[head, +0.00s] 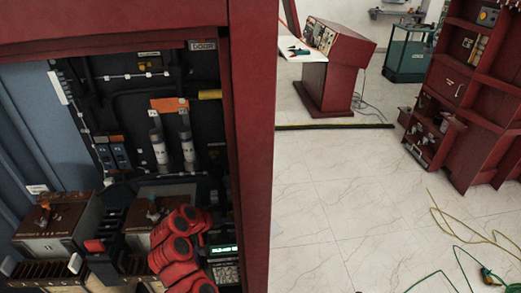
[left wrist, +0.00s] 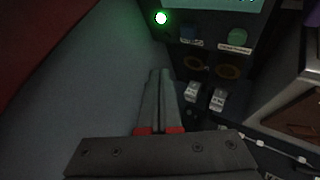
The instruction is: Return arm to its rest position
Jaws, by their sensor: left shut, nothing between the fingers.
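My left arm (head: 178,250) is red and reaches into the lower part of an open red cabinet (head: 252,130) in the head view. I cannot clearly make out its fingers there. In the left wrist view my left gripper (left wrist: 160,74) is shut and empty, its two grey fingers side by side. The fingers point towards a dark panel (left wrist: 210,57) with a lit green lamp (left wrist: 161,18), a blue button and a green button (left wrist: 238,37). I cannot tell how far the fingertips are from the panel. My right gripper is not in view.
Inside the cabinet are brown-topped boxes (head: 55,220), white-and-grey cylinders (head: 158,148) and a small lit display (head: 222,250). The cabinet's red frame stands close to my arm. Outside, a red console (head: 335,60), red shelving (head: 465,100) and loose cables (head: 470,235) stand or lie on pale floor.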

